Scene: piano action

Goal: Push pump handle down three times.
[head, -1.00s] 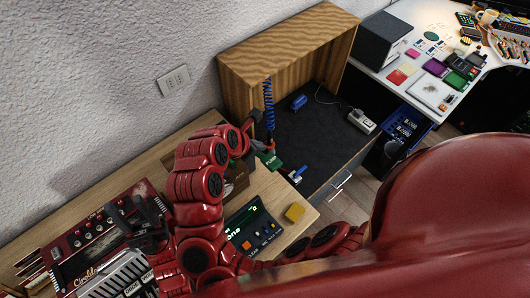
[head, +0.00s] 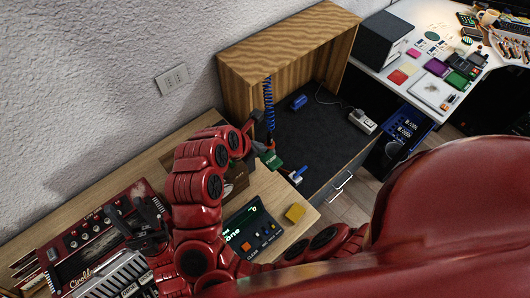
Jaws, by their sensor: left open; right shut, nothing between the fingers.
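No pump handle can be made out clearly in the head view. My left gripper (head: 128,219) is open, its dark fingers over the red panel device (head: 88,240) at the lower left. I cannot tell whether it touches the device. My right gripper (head: 254,128) is shut with nothing in it. It is beside the lower end of a blue coiled hose (head: 268,100), near a green piece (head: 271,160). The red arm links hide part of the table between the two grippers.
A dark keypad device (head: 253,231) and a yellow block (head: 295,213) lie on the wooden table. A white desk with many small items (head: 432,90) is at the upper right.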

